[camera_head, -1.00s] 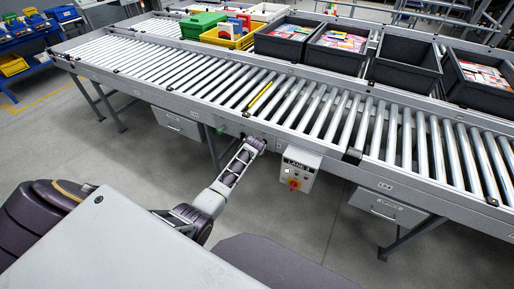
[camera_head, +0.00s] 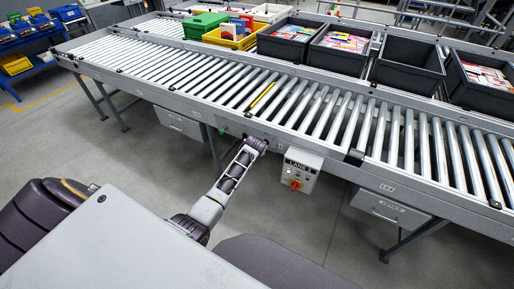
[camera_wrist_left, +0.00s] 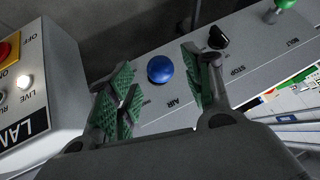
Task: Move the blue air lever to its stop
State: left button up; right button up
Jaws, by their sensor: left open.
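The blue air lever shows in the left wrist view as a round blue knob (camera_wrist_left: 160,69) on the grey side rail (camera_wrist_left: 150,118), beside the printed word AIR. Its shaft is hidden below the knob. My left gripper (camera_wrist_left: 157,62) has green ribbed pads and is open, with one finger on each side of the knob. The knob appears between the pads with gaps on both sides; I cannot tell how deep it sits. In the head view my left arm reaches the conveyor's near rail, and the lever is not discernible there.
A black knob (camera_wrist_left: 218,38) sits near the STOP label, and a green knob (camera_wrist_left: 286,4) is farther right. The control box (camera_wrist_left: 40,85) with a lit lamp and red-yellow switch stands close on the left. The roller conveyor (camera_head: 225,95) carries a yellow strip (camera_head: 262,95).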

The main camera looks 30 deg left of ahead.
pick_arm(q)
jog(key=v, duration=0.8)
dwell(0.4)
jog(key=shift+d+r, duration=0.1)
jog(key=shift+r, duration=0.1)
dwell(0.4)
